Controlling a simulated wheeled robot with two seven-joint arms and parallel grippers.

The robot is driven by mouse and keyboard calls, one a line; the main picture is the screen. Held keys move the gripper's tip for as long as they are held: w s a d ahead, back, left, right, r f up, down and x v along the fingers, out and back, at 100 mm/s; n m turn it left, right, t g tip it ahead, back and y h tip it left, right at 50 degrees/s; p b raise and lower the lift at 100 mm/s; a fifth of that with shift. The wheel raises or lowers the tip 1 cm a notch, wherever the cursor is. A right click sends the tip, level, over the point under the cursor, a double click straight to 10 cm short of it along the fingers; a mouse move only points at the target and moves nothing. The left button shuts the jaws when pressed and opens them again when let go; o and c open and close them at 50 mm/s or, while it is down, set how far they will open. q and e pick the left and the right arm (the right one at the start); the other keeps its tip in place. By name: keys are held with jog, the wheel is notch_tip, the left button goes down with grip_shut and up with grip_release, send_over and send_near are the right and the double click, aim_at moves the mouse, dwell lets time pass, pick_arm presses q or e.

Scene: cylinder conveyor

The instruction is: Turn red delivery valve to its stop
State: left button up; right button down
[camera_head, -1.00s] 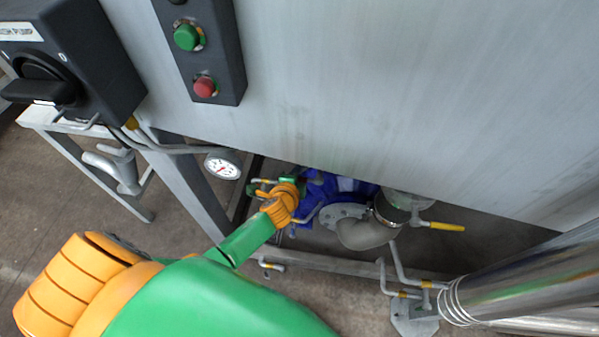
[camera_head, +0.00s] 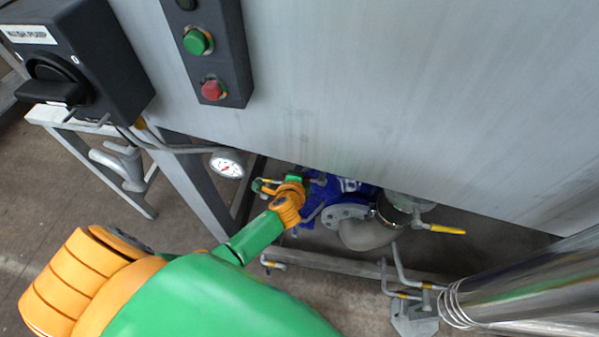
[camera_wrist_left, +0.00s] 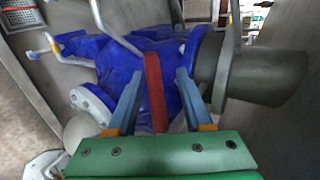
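The red valve handle (camera_wrist_left: 154,92) shows in the left wrist view as a narrow upright red bar in front of a blue pump body (camera_wrist_left: 180,45). My left gripper (camera_wrist_left: 159,73) is open, with one finger on each side of the red bar. Narrow gaps show between the bar and both fingers; I cannot tell how deep the bar sits between them. In the head view my left arm reaches down under the grey tank to the blue pump (camera_head: 345,190); its wrist hides the red handle there. My right gripper is in neither view.
The tank wall (camera_head: 380,100) overhangs the pump. A gauge (camera_head: 227,164) and frame leg stand left of my wrist. A grey pipe elbow (camera_head: 368,233) and a yellow-handled valve (camera_head: 447,229) are to the right. A control box with buttons (camera_head: 213,89) is above.

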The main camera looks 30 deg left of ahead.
pick_arm(q)
jog(key=p+v, duration=0.2)
jog(key=v, duration=0.5)
dwell(0.4)
